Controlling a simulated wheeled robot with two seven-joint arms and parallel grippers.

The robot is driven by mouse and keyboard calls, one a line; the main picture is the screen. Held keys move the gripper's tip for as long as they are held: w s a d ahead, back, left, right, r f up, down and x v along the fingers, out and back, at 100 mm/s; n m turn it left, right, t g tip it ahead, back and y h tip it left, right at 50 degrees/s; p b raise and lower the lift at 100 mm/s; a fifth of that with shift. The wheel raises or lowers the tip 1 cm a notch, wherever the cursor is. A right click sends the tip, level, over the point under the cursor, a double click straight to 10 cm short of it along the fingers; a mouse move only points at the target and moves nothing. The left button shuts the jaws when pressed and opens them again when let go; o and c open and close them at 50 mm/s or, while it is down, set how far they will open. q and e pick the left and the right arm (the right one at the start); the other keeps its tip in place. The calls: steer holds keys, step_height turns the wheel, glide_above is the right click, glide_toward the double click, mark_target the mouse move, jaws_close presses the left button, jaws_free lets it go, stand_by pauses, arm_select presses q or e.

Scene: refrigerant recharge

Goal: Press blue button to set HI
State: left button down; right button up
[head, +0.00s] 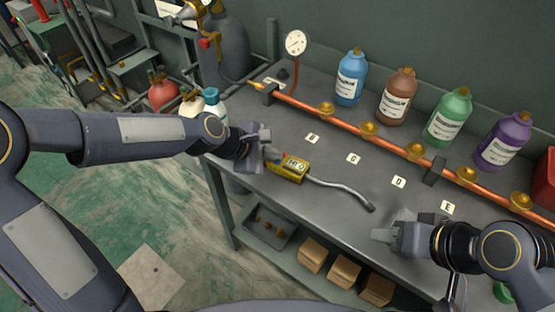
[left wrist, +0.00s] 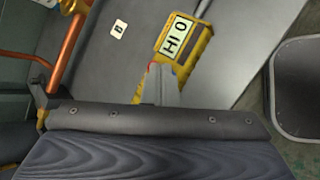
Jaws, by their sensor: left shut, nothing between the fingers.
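A yellow handheld detector (head: 289,168) with a pale display and a grey bent probe (head: 345,192) lies near the front edge of the grey bench. In the left wrist view, the detector's display (left wrist: 177,36) appears to read HI and 0, turned sideways. My left gripper (head: 266,147) is shut and empty at the detector's left end. In the left wrist view its fingertips (left wrist: 160,73) overlap the yellow body below the display; contact cannot be told. A small red spot shows beside the fingertips. No blue button is visible. My right gripper (head: 394,228) is over the bench's front right; its opening is unclear.
A copper pipe (head: 345,122) with brass fittings runs across the bench behind lettered tags. Blue, brown, green and purple bottles (head: 450,118) stand behind it. A pressure gauge (head: 295,43) rises at the back left. Boxes (head: 344,271) sit on the lower shelf.

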mark_target(273, 164)
arm_select(q)
steer(key=shift+r+p, duration=0.75)
steer(key=shift+r, duration=0.05)
step_height(273, 164, up, 5)
steer(key=p, duration=0.4)
stand_by(0.4)
stand_by(0.5)
